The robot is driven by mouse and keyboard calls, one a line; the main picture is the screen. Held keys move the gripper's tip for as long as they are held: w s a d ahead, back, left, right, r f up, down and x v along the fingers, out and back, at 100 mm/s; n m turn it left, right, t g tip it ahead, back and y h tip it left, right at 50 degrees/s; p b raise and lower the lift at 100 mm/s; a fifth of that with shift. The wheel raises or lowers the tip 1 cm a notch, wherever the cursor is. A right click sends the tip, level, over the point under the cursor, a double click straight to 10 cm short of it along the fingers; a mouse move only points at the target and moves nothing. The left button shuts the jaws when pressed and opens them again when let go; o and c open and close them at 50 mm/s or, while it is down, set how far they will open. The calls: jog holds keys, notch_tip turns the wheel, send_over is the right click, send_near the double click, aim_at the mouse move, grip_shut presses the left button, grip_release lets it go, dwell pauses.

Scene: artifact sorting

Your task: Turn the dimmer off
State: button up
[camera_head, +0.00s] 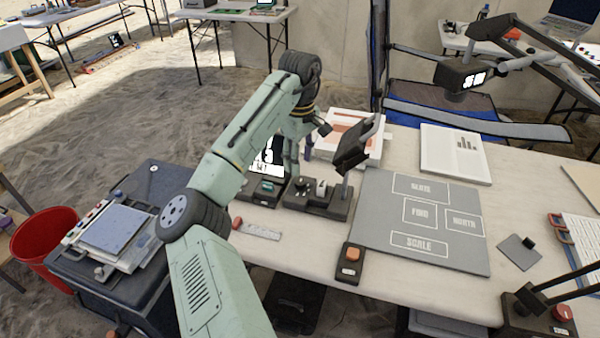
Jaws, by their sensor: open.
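No control is clearly labelled as the dimmer. A red round knob (563,313) sits on a dark base (530,322) at the lower right, where thin dark arms rise. A small dark box with an orange button (352,254) stands at the table's front edge, left of the grey mat. A dark control unit (328,204) with small knobs stands behind it, under a tilted dark head (355,150). My gripper (298,165) is open, pointing down behind the left part of this unit. Its fingertips are partly hidden, and I cannot tell whether they touch anything.
A grey labelled mat (372,225) lies mid-table. A lamp-like head with a lit display (462,78) hangs at the upper right. A red bin (42,240) stands at the left.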

notch_tip(320, 180, up, 5)
jog(key=shift+r, duration=0.1)
dwell(0.3)
